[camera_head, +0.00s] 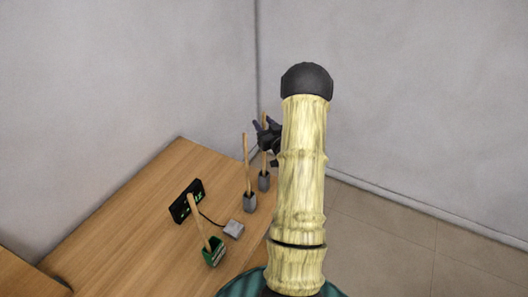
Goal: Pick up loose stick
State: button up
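Three tan sticks stand on the wooden table. One stick (200,221) leans to the left in a green holder (215,252) at the front. A second stick (246,162) is upright in a grey block (250,202). A third stick (263,163) stands in a farther grey block (264,181). My dark gripper (263,124) is at the upper part of this third stick, with its fingers on either side of it in the picture. I cannot tell whether they touch it. My arm hides part of the gripper. Which stick is the loose one is unclear.
A black display with green digits (187,201) stands on the table (120,230), with a cable to a small grey box (234,229). Grey walls (130,70) meet in a corner behind. Tiled floor (390,240) lies to the right. The table's left part is clear.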

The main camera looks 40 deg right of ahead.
grip_shut()
jog(key=shift+r, duration=0.15)
dwell(0.4)
notch_tip(320, 180, up, 18)
jog(key=b, duration=0.5)
jog(key=shift+f, duration=0.25)
dwell(0.4)
